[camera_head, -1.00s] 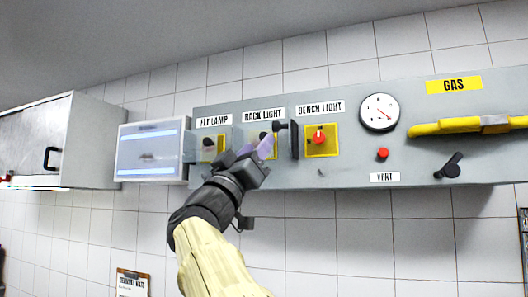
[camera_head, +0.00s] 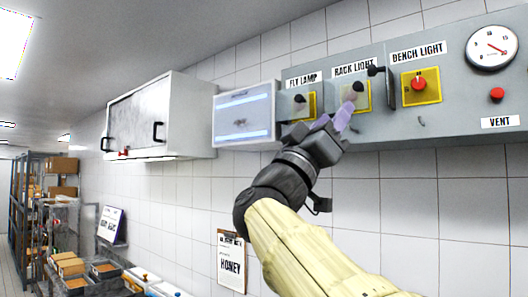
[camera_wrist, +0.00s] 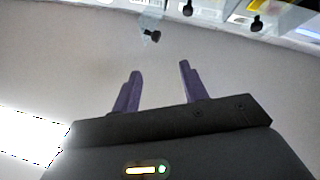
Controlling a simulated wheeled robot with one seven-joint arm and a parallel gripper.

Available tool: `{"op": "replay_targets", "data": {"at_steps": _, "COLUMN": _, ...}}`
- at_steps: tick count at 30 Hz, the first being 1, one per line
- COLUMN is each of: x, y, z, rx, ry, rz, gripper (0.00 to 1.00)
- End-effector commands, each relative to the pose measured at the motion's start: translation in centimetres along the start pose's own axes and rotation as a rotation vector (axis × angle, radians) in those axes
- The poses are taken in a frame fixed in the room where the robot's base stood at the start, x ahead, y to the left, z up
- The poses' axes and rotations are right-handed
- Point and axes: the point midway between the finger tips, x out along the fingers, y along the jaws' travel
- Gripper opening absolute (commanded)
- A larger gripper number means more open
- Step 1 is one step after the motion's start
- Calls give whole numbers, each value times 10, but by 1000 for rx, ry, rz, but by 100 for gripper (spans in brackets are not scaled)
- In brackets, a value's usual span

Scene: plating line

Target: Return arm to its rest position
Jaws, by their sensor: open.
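My gripper (camera_head: 335,120), with two pale purple fingers, is raised in front of the grey switch panel (camera_head: 380,128), just below the rack light knob (camera_head: 358,88). In the wrist view, my gripper (camera_wrist: 160,70) has its fingers spread apart with nothing between them. Behind them is plain grey, and part of the panel with dark knobs shows along the top edge. My cream-sleeved arm reaches up from the bottom of the head view. Whether the fingers touch the panel cannot be told.
The fly lamp knob (camera_head: 299,98) is left of the rack light; the red bench light knob (camera_head: 418,84) is right. A lit fly lamp box (camera_head: 246,141) and a white cabinet (camera_head: 185,120) adjoin leftward. A honey clipboard (camera_head: 231,262) hangs below. Shelving stands far left.

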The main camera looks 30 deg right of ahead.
Motion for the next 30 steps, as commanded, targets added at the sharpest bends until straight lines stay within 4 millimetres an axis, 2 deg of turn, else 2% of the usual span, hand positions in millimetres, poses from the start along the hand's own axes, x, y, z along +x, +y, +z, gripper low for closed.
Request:
{"op": "replay_targets", "data": {"at_steps": 5, "x": 0, "y": -1, "z": 0, "rx": 1, "ry": 1, "rz": -3, "gripper": 43}}
{"op": "replay_targets", "data": {"at_steps": 8, "x": -5, "y": -13, "z": 2, "rx": 10, "ry": 13, "rz": -41, "gripper": 43}}
{"op": "replay_targets", "data": {"at_steps": 11, "x": -17, "y": -44, "z": 6, "rx": 36, "ry": 39, "rz": -143, "gripper": 43}}
{"op": "replay_targets", "data": {"at_steps": 14, "x": -42, "y": -90, "z": 14, "rx": 75, "ry": 63, "rz": -304, "gripper": 43}}
{"op": "replay_targets", "data": {"at_steps": 18, "x": -93, "y": -158, "z": 36, "rx": 136, "ry": 53, "rz": -572, "gripper": 43}}
{"op": "replay_targets", "data": {"at_steps": 21, "x": -136, "y": -197, "z": 55, "rx": 171, "ry": 13, "rz": -756, "gripper": 43}}
{"op": "replay_targets", "data": {"at_steps": 23, "x": -164, "y": -217, "z": 69, "rx": 186, "ry": -24, "rz": -864, "gripper": 43}}
{"op": "replay_targets", "data": {"at_steps": 27, "x": -234, "y": -253, "z": 106, "rx": 207, "ry": -143, "rz": -1099, "gripper": 43}}
{"op": "replay_targets", "data": {"at_steps": 30, "x": -286, "y": -268, "z": 135, "rx": 209, "ry": -256, "rz": -1253, "gripper": 43}}
